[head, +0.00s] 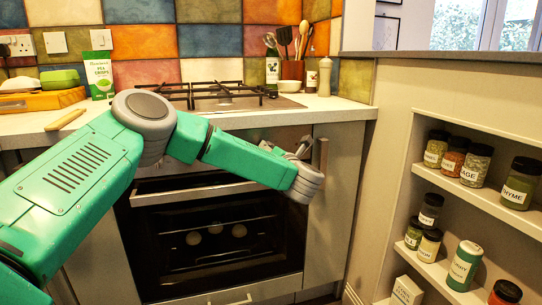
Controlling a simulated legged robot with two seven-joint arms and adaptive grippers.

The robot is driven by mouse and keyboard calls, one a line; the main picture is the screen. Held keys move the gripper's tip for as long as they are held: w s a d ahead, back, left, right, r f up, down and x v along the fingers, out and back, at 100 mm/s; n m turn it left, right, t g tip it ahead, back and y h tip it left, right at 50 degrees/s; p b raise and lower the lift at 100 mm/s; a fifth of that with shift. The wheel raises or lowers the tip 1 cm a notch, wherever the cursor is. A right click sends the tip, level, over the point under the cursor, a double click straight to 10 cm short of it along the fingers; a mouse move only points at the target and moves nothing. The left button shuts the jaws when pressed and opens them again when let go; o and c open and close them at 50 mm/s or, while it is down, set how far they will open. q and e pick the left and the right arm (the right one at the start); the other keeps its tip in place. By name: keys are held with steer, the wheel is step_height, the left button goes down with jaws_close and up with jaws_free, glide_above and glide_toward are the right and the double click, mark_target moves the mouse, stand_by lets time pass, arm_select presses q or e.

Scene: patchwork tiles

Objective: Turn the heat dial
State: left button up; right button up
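The oven (215,240) stands under the counter, with a dark glass door and a metal handle bar. My green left arm crosses in front of its control panel, and I cannot make out the heat dial behind it. My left gripper (301,149) is mostly hidden behind the grey wrist, at the right end of the panel and close to an upright metal handle (323,152). I cannot tell whether it touches anything or is open or shut. My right gripper is not in view.
A gas hob (225,95) is set in the counter. A utensil pot (292,71), a bottle (272,72) and a pepper mill (325,77) stand behind it. Shelves of spice jars (475,165) are at the right. A wooden tray (40,100) is at the left.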

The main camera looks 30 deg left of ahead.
arm_select(q)
steer(key=shift+f, duration=0.25)
steer(key=o, duration=0.9)
steer(key=shift+o, duration=1.2)
steer(key=shift+w, duration=0.1)
steer(key=shift+r, duration=0.1)
steer(key=shift+d, duration=0.15)
steer(key=v, duration=1.1)
steer(key=shift+s+d, duration=0.2)
steer(key=shift+s, duration=0.15)
